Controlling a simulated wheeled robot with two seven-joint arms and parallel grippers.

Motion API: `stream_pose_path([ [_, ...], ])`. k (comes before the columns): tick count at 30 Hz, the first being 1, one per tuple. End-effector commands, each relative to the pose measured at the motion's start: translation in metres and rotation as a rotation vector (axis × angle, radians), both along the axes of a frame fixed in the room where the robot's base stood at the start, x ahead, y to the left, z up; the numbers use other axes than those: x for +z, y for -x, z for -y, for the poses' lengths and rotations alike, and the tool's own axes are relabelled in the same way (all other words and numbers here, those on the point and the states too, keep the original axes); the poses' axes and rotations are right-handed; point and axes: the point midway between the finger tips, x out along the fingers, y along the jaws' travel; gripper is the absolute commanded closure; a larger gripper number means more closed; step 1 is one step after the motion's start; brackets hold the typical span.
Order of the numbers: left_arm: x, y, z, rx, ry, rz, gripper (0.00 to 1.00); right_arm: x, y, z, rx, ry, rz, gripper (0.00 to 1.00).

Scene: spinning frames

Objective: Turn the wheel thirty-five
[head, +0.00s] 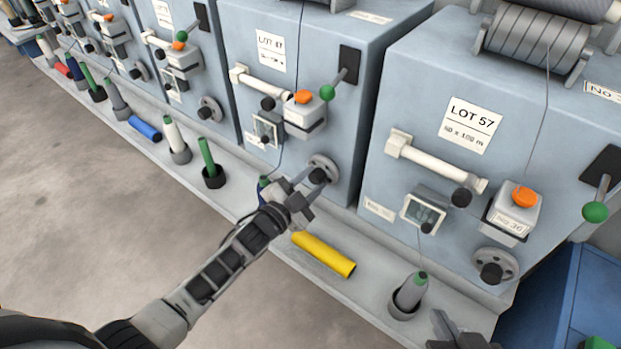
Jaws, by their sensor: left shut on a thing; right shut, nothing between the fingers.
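A grey handwheel (326,162) with a dark knob (318,176) is low on the front of the middle machine (320,60), marked LOT 47. I cannot read that machine's number. My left gripper (306,188) reaches up to this wheel and is shut on its knob; the fingers hide part of the wheel's lower left. A similar wheel (494,265) is on the right machine, whose plate reads 36. My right gripper (462,336) shows only partly at the bottom edge; it is shut and empty, away from both wheels.
A pale ledge (290,262) runs below the machines. On it lie a yellow tube (323,254) and a blue tube (145,129), with several bobbins in cups. A lever with a green ball (327,92) sticks out above the wheel. A blue bin (560,300) stands at right.

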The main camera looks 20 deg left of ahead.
Motion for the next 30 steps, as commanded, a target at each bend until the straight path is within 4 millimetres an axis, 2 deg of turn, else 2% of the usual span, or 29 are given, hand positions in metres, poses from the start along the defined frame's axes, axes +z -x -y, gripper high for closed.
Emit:
stream_pose_path([
  [18,-0.0010,0.0007,-0.0003,0.001,0.532,-0.196,0.91,0.0041,-0.0008,0.0008,-0.005,-0.001,-0.013,1.00],
  [30,-0.0016,0.0011,0.0000,0.001,0.740,-0.272,0.91,0.0063,-0.0021,0.0011,-0.007,-0.001,-0.010,1.00],
])
